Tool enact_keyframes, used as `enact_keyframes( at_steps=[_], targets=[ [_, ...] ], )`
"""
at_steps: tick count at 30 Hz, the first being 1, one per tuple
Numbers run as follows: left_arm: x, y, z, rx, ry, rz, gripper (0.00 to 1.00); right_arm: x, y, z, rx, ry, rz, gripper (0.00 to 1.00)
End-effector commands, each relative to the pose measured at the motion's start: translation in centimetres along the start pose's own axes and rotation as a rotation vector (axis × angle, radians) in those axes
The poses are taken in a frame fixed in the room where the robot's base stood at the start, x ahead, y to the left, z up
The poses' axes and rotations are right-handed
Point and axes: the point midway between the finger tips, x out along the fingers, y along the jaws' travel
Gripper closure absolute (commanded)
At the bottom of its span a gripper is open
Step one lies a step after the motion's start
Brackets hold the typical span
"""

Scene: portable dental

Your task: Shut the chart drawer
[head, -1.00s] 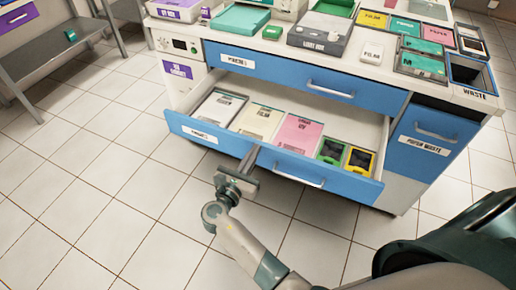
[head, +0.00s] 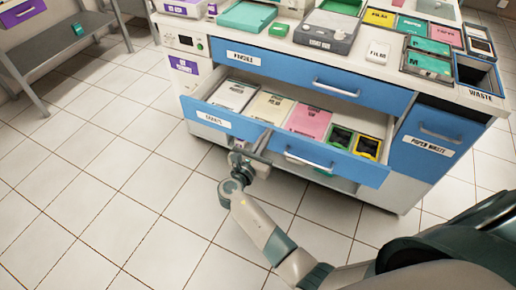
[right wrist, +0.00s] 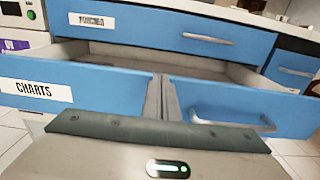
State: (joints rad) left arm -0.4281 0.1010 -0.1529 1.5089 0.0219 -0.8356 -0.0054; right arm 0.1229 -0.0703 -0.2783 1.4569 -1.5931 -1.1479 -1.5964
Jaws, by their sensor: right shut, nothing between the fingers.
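The chart drawer (head: 345,166), a blue-fronted drawer with a "CHARTS" label at its left, stands partly open below a closed drawer in the head view. Its front also shows in the right wrist view (right wrist: 95,85). Inside lie a white folder (head: 232,95), a cream folder (head: 269,106), a pink folder (head: 309,121) and small green and yellow boxes. My right gripper (head: 262,142) is shut and empty, its fingers against the drawer front, left of the handle (head: 309,160). The exact contact is hard to see. My left gripper is out of view.
The closed blue drawer (head: 290,75) is above, and a paper waste door (head: 433,138) is at the right. The countertop holds trays and boxes. A grey bench (head: 60,45) stands at the far left. The tiled floor in front is clear.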

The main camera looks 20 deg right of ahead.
Motion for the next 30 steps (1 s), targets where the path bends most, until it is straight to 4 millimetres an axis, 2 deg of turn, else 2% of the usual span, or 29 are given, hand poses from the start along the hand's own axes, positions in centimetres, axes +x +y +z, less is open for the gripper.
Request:
enact_keyframes(
  at_steps=[1,9,18,24,30],
  targets=[
    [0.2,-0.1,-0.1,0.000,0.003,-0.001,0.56,1.5,0.0,0.3,-0.001,-0.004,-0.002,1.00],
    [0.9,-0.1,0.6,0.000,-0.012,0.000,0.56,8.9,-0.1,0.1,0.000,-0.004,-0.003,1.00],
    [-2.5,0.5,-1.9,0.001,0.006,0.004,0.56,16.5,-0.1,-0.1,0.000,-0.003,-0.002,1.00],
    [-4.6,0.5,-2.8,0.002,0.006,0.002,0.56,19.6,-0.1,-0.1,0.000,-0.001,-0.002,1.00],
    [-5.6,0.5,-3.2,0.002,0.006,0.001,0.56,20.8,-0.1,0.0,-0.001,-0.001,-0.001,1.00]
  ],
)
